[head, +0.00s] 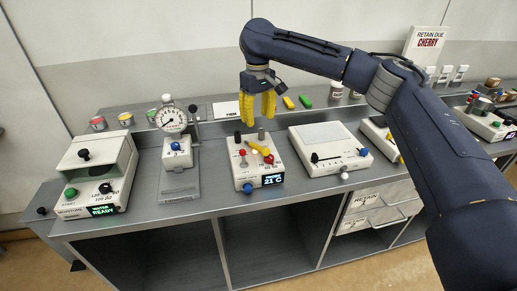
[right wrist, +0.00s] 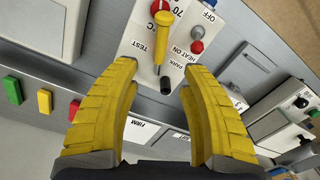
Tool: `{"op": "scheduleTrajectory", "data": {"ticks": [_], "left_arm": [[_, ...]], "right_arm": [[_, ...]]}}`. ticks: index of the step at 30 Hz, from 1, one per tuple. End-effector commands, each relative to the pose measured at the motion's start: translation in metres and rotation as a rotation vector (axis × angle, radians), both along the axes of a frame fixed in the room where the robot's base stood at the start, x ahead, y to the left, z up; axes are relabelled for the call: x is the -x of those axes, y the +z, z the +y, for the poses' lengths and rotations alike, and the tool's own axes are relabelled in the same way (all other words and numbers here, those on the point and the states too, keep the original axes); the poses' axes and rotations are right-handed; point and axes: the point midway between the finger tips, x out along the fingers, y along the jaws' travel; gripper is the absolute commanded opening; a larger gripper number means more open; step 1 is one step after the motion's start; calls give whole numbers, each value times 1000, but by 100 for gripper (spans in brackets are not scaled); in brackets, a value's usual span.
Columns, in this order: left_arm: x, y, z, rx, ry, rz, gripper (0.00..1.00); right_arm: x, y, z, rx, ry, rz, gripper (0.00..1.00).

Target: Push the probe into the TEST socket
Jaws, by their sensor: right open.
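The probe (head: 259,147) has a yellow handle and sits tilted on the white heater unit (head: 240,178), whose display reads 21 C. In the right wrist view the probe (right wrist: 161,38) shows a thin metal stem below its handle, between the TEST label (right wrist: 145,48) and the PARK label (right wrist: 179,67). I cannot tell which socket the stem is in. A black post (right wrist: 165,85) stands close to the stem. My right gripper (head: 258,118) is open and empty, fingers pointing down above the back of the unit, apart from the probe. My left gripper is not in view.
A dial gauge stand (head: 172,122) is left of the unit, and a white box with a green knob (head: 90,190) is farther left. A white slider box (head: 330,145) stands to the right. Green (head: 306,102) and yellow (head: 288,103) blocks lie on the back shelf.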

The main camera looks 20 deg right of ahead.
Motion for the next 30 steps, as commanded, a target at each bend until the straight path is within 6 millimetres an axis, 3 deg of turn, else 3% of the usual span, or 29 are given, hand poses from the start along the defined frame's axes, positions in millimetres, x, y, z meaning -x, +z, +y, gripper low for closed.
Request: {"op": "scheduleTrajectory", "data": {"ticks": [9, 23, 30], "left_arm": [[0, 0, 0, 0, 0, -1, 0], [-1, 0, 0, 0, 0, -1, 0], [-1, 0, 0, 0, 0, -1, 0]], "right_arm": [[0, -55, 0, -2, 0, 2, 45], [0, -84, 1, -2, 0, 1, 45], [-1, -112, 3, -2, -1, 1, 45]]}}
